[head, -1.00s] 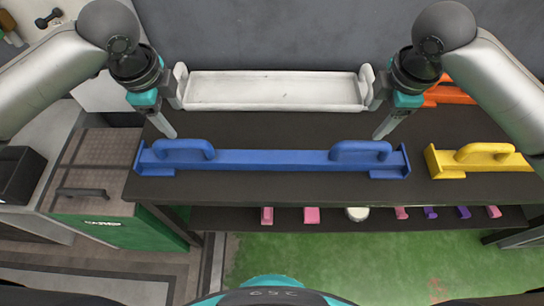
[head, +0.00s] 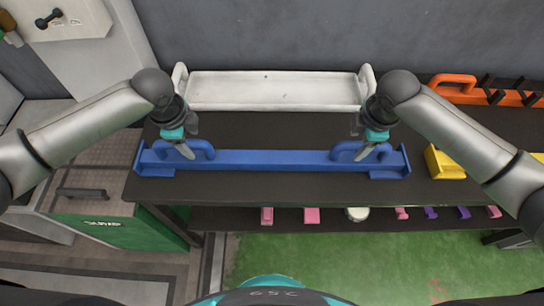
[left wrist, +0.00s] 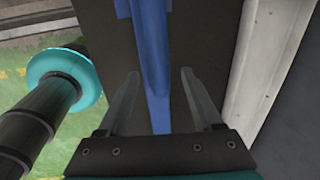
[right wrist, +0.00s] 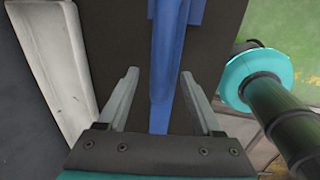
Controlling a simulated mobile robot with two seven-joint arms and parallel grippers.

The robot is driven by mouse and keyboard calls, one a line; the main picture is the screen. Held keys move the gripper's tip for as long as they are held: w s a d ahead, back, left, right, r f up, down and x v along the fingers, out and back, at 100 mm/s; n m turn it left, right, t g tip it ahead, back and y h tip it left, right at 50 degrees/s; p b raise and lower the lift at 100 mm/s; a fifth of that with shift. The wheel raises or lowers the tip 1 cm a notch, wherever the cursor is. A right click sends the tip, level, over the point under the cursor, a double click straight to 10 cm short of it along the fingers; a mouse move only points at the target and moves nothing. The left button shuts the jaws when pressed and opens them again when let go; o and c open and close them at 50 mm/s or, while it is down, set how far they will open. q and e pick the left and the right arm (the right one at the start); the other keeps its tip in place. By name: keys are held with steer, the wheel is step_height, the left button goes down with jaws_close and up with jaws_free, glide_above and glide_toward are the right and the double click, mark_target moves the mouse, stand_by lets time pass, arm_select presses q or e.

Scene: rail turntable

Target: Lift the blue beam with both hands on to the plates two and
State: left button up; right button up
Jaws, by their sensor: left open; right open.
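The blue beam (head: 268,162) lies along the front of the dark table, with a raised loop handle near each end. My left gripper (head: 187,152) is open above the beam's left handle (head: 203,148). In the left wrist view the blue handle (left wrist: 153,75) runs between the two spread fingers (left wrist: 155,85), apart from them. My right gripper (head: 368,152) is open above the right handle (head: 345,150). In the right wrist view the handle (right wrist: 162,75) lies between its open fingers (right wrist: 160,85). I cannot make out plates named in the task.
A white tray (head: 275,92) with end grips lies behind the beam. A yellow handled block (head: 447,163) stands to the right, partly behind my right arm. An orange rack (head: 490,95) is at the back right. Small pink and purple pieces sit on the lower shelf (head: 330,220).

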arm_select(q)
steer(key=shift+w+f, duration=0.25)
steer(key=shift+f, duration=1.05)
arm_select(e)
steer(key=shift+w+f, duration=0.15)
steer(key=shift+f, duration=0.55)
steer(key=shift+w+f, duration=0.1)
steer(key=shift+f, duration=0.55)
arm_select(q)
steer(key=shift+c, duration=0.4)
arm_select(e)
steer(key=shift+c, duration=0.4)
arm_select(q)
jaws_close()
arm_select(e)
jaws_close()
arm_select(q)
steer(key=shift+w+r, duration=0.2)
arm_select(e)
steer(key=shift+w+r, duration=0.15)
steer(key=shift+r, duration=0.05)
